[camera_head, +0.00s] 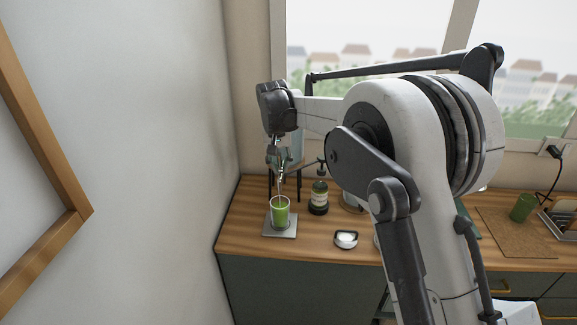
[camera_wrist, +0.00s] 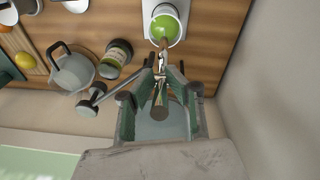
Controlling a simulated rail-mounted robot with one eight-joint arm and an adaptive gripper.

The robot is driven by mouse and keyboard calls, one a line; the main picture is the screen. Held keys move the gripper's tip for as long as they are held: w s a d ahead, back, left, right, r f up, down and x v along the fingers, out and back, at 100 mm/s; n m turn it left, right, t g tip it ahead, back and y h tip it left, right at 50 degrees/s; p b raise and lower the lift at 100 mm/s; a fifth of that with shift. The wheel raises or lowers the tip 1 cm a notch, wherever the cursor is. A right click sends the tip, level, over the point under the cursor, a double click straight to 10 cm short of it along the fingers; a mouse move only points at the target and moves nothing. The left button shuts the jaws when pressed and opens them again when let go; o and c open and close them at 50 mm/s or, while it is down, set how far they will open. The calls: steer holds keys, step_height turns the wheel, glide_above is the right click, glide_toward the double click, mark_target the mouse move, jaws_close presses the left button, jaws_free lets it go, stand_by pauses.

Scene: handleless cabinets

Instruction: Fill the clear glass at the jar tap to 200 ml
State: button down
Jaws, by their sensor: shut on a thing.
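The clear glass (camera_head: 280,212) stands upright on a grey square plate (camera_head: 284,232) at the left of the counter. Green liquid fills much of it; any volume marks are too small to read. It also shows in the wrist view (camera_wrist: 165,24). The jar (camera_head: 295,158) is on a dark-legged stand behind the glass, partly hidden by my gripper (camera_head: 277,147). The metal jar tap (camera_wrist: 160,92) is above the glass. My gripper (camera_wrist: 160,75) is shut on the tap's handle, which the fingers largely hide. A thin line below the tap looks like a stream, but I cannot be sure.
A dark labelled bottle (camera_head: 318,197) stands just right of the glass, with a small white-filled dish (camera_head: 346,240) in front. A kettle-like pot (camera_wrist: 72,72) is farther along. The wall is close on the left. A green cup (camera_head: 522,208) stands far right.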

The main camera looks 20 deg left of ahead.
steer(key=c, duration=1.7)
jaws_free()
steer(key=shift+c, duration=0.2)
steer(key=shift+r, duration=0.15)
steer(key=r, duration=0.4)
steer(key=s+r, duration=0.1)
steer(key=r, duration=0.6)
steer(key=shift+s+a+r, duration=0.1)
steer(key=shift+s+r, duration=0.15)
steer(key=shift+r, duration=0.05)
